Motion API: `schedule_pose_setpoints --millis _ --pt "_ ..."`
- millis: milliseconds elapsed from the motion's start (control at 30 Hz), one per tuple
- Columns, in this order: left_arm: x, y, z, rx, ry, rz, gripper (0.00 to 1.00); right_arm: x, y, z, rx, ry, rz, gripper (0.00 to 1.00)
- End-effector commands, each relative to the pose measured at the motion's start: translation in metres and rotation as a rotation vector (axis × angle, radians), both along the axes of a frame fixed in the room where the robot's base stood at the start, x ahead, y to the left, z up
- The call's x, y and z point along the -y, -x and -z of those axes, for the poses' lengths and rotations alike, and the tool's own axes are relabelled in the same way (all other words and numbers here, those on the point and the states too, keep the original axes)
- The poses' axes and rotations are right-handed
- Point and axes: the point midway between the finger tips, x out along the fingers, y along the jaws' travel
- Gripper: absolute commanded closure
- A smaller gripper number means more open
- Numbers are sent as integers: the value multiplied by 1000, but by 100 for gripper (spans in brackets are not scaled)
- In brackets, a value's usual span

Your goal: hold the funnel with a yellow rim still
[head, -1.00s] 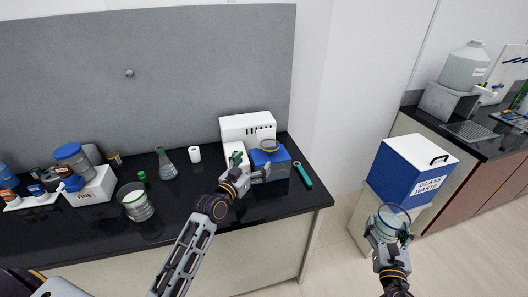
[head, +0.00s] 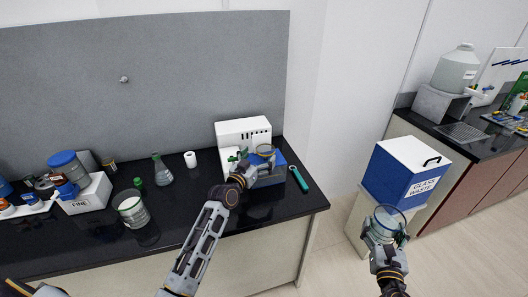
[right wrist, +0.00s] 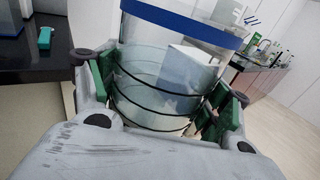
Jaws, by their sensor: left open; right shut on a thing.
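The funnel with a yellow rim (head: 265,149) is a small clear piece at the blue-and-white device on the black bench, in the head view. My left gripper (head: 258,160) is open, with its fingers at the funnel. They partly hide its lower part, and I cannot tell whether they touch it. My right gripper (head: 385,228) is shut on a clear glass vessel with a blue rim (right wrist: 165,75), held upright off the bench. Its green finger pads press on both sides of the vessel in the right wrist view (right wrist: 168,100).
A green wrench-like tool (head: 299,178) lies right of the device (head: 243,131). A beaker (head: 132,211), a flask (head: 162,172) and a white box (head: 86,196) stand to the left. A glass waste box (head: 405,175) stands behind my right gripper.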

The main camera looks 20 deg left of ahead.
Motion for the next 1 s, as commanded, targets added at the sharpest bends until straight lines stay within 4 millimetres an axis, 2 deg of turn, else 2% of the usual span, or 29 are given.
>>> schedule_pose_setpoints --millis 500,967,1000 --pt "7 -36 -1 2 1 0 6 0 0 -5 3 0 0 69" --pt "8 -40 -1 1 0 0 6 0 0 -6 3 0 0 69" --pt "8 -40 -1 1 0 0 8 0 0 -6 3 0 0 69"
